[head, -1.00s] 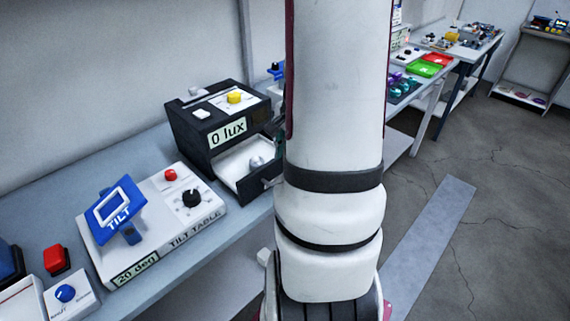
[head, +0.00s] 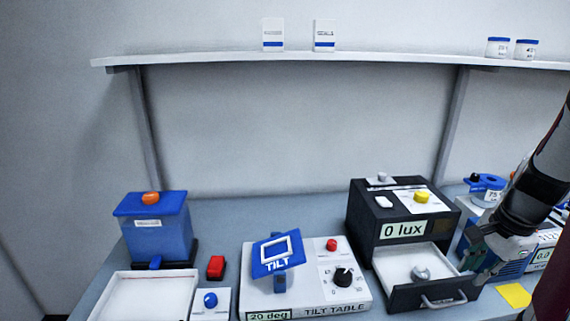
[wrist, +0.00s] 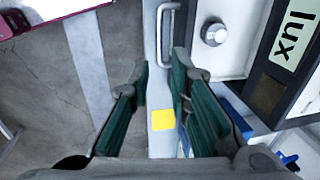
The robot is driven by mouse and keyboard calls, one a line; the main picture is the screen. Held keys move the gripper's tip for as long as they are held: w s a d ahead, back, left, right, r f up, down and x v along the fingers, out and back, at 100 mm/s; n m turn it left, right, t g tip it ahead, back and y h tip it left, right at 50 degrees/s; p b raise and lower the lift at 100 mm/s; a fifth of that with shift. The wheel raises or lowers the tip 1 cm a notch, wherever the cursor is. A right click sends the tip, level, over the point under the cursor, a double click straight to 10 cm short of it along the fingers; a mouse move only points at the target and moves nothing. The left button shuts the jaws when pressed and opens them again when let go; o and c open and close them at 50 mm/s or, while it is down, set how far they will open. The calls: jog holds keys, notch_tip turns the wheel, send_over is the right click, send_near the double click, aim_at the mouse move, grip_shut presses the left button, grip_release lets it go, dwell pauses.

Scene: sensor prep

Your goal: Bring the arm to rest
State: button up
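My gripper (wrist: 161,68) is open in the wrist view, its two green-padded fingers apart with nothing between them. It points down over the bench's front edge. In the head view my gripper (head: 474,262) is at the right, just beside the open drawer of the black lux box (head: 362,222). The drawer (head: 386,262) is pulled out and holds a small silver round part (head: 420,272); that part also shows in the wrist view (wrist: 214,33). I cannot tell whether a fingertip touches the drawer.
The tilt table (head: 340,300) stands left of the lux box, with a red button (head: 216,267) and a blue container (head: 155,230) further left. A yellow note (head: 514,295) lies near the front edge. A blue device (head: 498,258) is behind my gripper. A shelf (head: 330,60) runs above.

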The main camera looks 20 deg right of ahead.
jog(key=w+a+r+n+t, duration=0.1)
jog(key=a+r+n, duration=0.3)
jog(key=a, duration=0.4)
jog(key=w+a+r+n, duration=0.2)
jog(key=a+r+n, duration=0.25)
jog(key=a, duration=0.25)
jog(key=w+a+r+n+t, duration=0.1)
jog(key=a+r+n, duration=0.2)
jog(key=a+n, duration=0.35)
jog(key=s+a+r+n, duration=0.2)
jog(key=s+a+n, duration=0.3)
jog(key=a, duration=0.5)
jog(key=shift+s+a+r+n+t, duration=0.15)
jog(key=shift+s+r+n+t, duration=0.15)
jog(key=shift+r+t, duration=0.1)
